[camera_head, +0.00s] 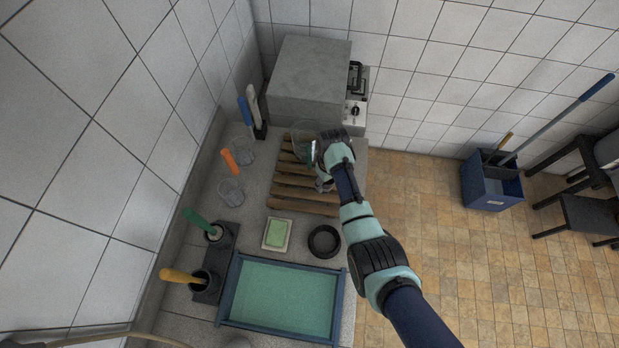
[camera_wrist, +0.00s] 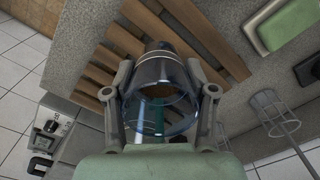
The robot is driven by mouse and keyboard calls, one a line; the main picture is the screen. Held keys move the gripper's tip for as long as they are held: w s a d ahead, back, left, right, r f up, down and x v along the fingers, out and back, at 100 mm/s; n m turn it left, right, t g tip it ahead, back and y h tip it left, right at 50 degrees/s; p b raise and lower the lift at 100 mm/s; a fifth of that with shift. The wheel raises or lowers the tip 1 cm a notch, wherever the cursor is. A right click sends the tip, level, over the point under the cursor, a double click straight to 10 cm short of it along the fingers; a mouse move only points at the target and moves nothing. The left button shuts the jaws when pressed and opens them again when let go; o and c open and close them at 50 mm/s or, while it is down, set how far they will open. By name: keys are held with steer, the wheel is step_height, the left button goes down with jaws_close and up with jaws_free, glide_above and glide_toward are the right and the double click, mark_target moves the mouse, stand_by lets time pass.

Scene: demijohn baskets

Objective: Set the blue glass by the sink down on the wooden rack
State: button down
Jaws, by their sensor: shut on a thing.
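The wooden rack (camera_head: 305,196) is a set of brown slats on the grey counter, between the grey box and the soap dish. My gripper (camera_head: 318,160) is over its right-hand part. In the wrist view my gripper (camera_wrist: 158,78) is shut on the blue glass (camera_wrist: 160,108), with one finger on each side. The glass is clear with a bluish tint, and a dark band shows at its far end. It also shows in the head view (camera_head: 303,140), partly hidden by my gripper. The rack's slats (camera_wrist: 104,82) lie behind it; I cannot tell whether it touches them.
A grey box (camera_head: 308,80) stands behind the rack. Clear vessels (camera_head: 231,192) and an orange-handled tool (camera_head: 230,161) stand left of it. Several slats look bare.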

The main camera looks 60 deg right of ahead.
mark_target(327, 192)
steer(key=shift+s+a, duration=0.1)
steer(key=shift+s, duration=0.15)
steer(key=shift+s+a+r+g, duration=0.1)
steer(key=shift+g, duration=0.2)
step_height(327, 192, down, 6)
steer(key=b, duration=0.5)
steer(key=shift+r, duration=0.1)
steer(key=shift+f+b, duration=0.4)
steer(key=shift+f, duration=0.2)
steer(key=shift+c, duration=1.4)
jaws_free()
